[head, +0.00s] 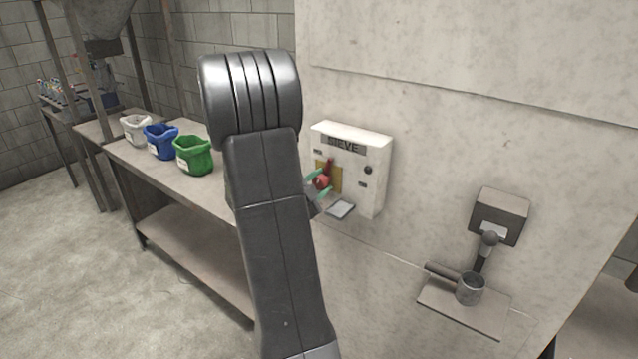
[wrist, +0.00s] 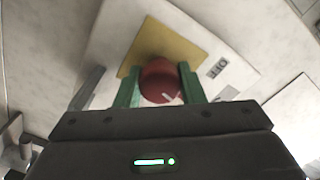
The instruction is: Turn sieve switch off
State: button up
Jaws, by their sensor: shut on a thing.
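In the wrist view the red knob (wrist: 160,82) sits between the two green fingers (wrist: 158,88), in front of the yellow plate (wrist: 178,45). The knob's handle points up in the head view. An off mark (wrist: 217,67) is printed on the panel to the right in the wrist view.
A table (head: 190,187) at left holds white, blue and green bags (head: 194,155). My arm blocks the middle of the head view.

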jog(key=n, duration=0.3)
jog(key=shift+p, duration=0.3)
jog(key=o, duration=1)
jog(key=b+v, duration=0.3)
jog(key=v, duration=1.1)
